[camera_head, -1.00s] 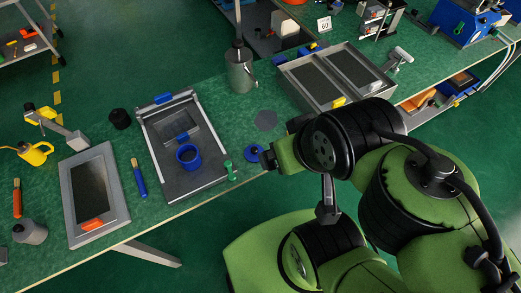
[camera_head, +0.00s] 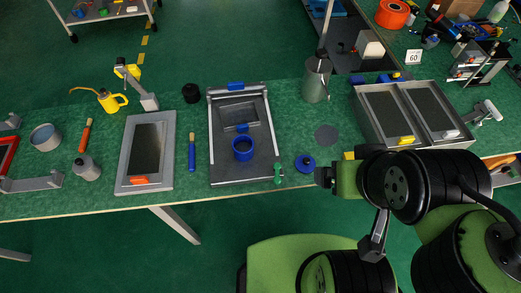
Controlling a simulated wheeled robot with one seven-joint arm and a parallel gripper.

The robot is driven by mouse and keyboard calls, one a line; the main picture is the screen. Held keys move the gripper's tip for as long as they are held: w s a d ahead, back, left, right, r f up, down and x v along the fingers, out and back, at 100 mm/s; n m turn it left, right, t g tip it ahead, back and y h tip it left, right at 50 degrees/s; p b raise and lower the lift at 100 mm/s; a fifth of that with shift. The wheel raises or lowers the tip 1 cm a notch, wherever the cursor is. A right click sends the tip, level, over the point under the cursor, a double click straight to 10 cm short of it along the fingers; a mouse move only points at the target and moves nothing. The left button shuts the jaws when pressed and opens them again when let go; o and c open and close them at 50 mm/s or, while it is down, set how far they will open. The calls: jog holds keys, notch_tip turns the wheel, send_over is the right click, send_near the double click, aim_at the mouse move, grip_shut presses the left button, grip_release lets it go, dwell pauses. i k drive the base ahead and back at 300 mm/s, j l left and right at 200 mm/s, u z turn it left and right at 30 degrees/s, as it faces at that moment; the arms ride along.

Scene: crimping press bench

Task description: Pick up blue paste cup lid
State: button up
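The blue paste cup lid (camera_head: 305,163) is a small round disc with a dark knob on top. It lies on the green bench top, just right of the screen frame. The blue paste cup (camera_head: 243,150) stands on the frame's dark plate, with dark contents showing. My gripper (camera_head: 324,177) appears as a dark end on my folded arm, just right of and nearer the front edge than the lid in the picture. Its fingers cannot be made out, and whether it touches the bench is unclear.
A small green-handled tool (camera_head: 278,173) stands close left of the lid. A flat grey disc (camera_head: 327,135) lies behind it. A metal tray (camera_head: 358,126) with two dark compartments stands right. A metal canister (camera_head: 316,80) stands behind. My arm covers the bench's front right.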

aim_at(305, 164)
jog(key=i+j+u, duration=0.1)
jog(key=u, duration=0.35)
jog(key=i+u, duration=0.1)
jog(key=u, duration=0.3)
jog(key=i+u, duration=0.15)
jog(key=u, duration=0.3)
